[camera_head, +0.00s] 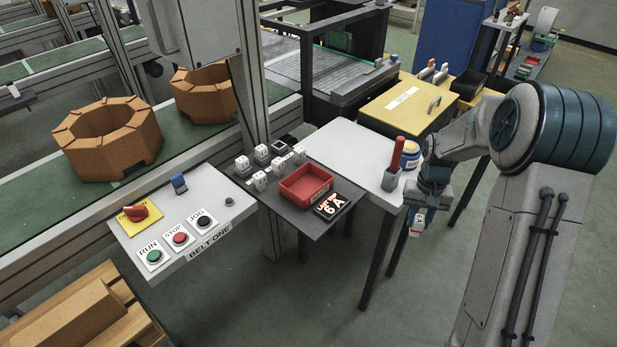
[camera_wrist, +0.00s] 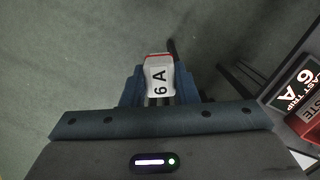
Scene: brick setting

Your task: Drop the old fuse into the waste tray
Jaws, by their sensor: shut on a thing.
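My gripper (camera_head: 416,208) hangs over open floor, to the right of the white table, and is shut on a fuse. The fuse (camera_wrist: 158,78) is a small white block marked "6 A" with a reddish edge; it shows between the blue fingers in the wrist view and small in the head view (camera_head: 417,229). The red waste tray (camera_head: 304,186) sits on a dark shelf, left of my gripper and apart from it. A corner of the tray (camera_wrist: 306,128) shows at the right edge of the wrist view. The tray looks empty in the head view.
A black card reading "6 A" (camera_head: 331,207) lies beside the tray. Several white fuses (camera_head: 260,180) stand on the dark shelf (camera_head: 293,219). A red-handled tool in a dark holder (camera_head: 391,180) and a blue-and-yellow container (camera_head: 411,155) stand on the white table (camera_head: 347,150) near my arm.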

